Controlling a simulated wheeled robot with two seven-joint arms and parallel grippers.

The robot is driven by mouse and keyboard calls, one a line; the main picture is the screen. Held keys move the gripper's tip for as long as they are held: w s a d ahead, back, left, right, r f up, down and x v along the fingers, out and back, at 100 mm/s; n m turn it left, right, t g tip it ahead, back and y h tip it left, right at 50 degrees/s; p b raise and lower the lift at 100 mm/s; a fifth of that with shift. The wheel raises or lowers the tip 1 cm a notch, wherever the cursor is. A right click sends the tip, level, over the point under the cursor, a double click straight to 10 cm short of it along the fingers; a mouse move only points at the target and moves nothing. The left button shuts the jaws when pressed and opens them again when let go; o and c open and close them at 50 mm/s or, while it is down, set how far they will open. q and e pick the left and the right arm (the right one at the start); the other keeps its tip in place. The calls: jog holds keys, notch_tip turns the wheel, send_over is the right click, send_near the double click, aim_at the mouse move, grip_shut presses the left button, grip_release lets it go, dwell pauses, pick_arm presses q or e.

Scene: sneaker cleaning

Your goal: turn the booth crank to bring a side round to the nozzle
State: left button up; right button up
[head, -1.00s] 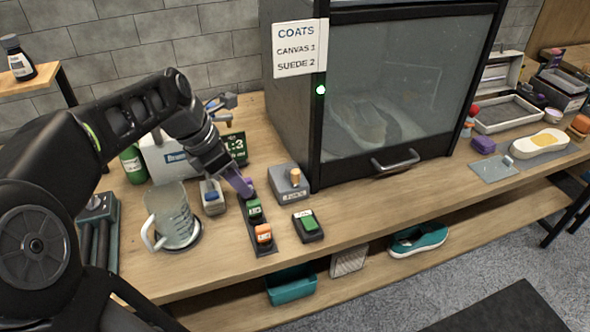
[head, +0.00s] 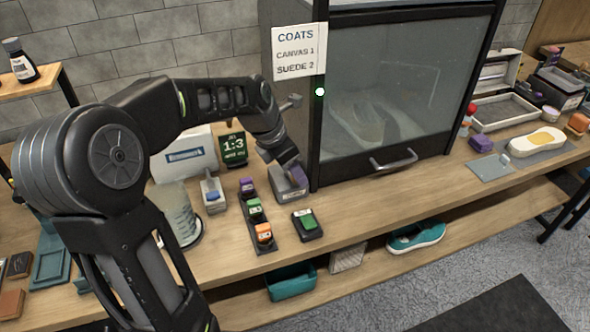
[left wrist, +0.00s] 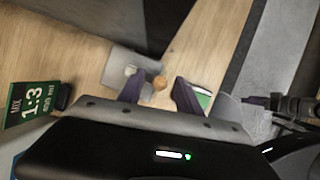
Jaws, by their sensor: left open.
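The booth crank is a small grey box (head: 290,192) with a wooden knob, at the foot of the booth's left front corner. Its knob (left wrist: 159,84) shows in the left wrist view; my gripper hides it in the head view. My left gripper (head: 293,174) is open above the box. In the left wrist view its purple fingers stand on either side of the knob (left wrist: 158,95), and contact is not clear. The booth (head: 400,85) has a glass door, shut, with a pale shoe (head: 362,122) dimly visible inside. The nozzle cannot be made out. My right gripper is not identifiable.
A strip of purple, green and orange buttons (head: 254,208) and a separate green button (head: 308,221) lie just left and in front of the crank. A measuring jug (head: 178,215) is partly behind my left arm. A display (head: 233,149) stands behind.

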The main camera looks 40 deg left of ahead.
pick_arm(q)
jog(key=shift+w+f, duration=0.15)
jog(key=shift+f, duration=0.3)
grip_shut()
dwell(0.4)
